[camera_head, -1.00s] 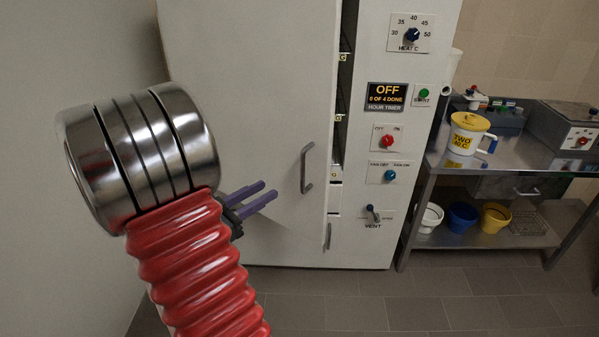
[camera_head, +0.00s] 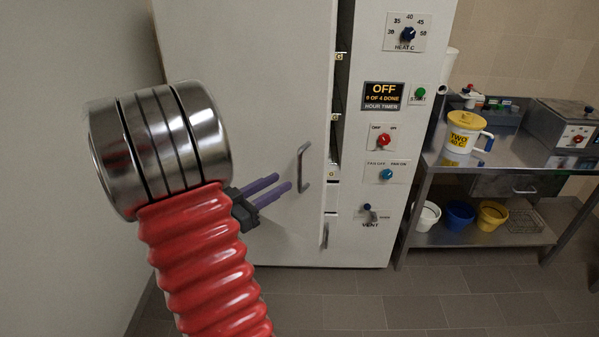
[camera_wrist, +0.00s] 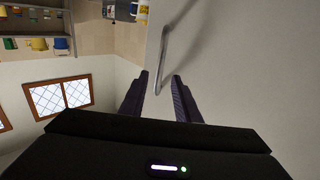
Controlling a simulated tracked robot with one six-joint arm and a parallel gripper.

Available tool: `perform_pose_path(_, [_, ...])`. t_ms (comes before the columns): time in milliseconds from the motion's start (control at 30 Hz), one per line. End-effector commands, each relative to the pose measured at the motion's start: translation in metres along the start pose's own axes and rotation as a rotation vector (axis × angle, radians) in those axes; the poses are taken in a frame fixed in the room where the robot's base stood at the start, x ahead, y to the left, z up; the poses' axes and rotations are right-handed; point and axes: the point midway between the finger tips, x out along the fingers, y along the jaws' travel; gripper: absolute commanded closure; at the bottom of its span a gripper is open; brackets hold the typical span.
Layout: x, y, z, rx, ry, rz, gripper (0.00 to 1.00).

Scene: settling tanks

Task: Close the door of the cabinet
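The tall white cabinet's door (camera_head: 240,120) stands slightly ajar, with a dark gap along its right edge showing inner shelves. A grey bar handle (camera_head: 302,167) is near that edge; it also shows in the wrist view (camera_wrist: 163,50), ahead of the fingers. In the wrist view my gripper (camera_wrist: 160,80) points along the door face (camera_wrist: 250,70). I cannot tell whether a finger touches the door.
A control panel (camera_head: 384,95) with knobs and a vent lever is right of the gap. A steel table (camera_head: 440,157) further right bears a yellow-lidded jug (camera_head: 462,135), with several pots on its lower shelf. A wall is close on the left. Tiled floor (camera_head: 420,300) in front is clear.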

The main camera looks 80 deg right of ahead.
Motion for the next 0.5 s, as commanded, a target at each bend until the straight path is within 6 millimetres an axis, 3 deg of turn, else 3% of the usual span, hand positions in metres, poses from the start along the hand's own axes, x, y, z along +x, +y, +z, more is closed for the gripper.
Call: perform_pose_path(500, [0.065,0.001,0.0,0.001,-0.001,0.003,0.71])
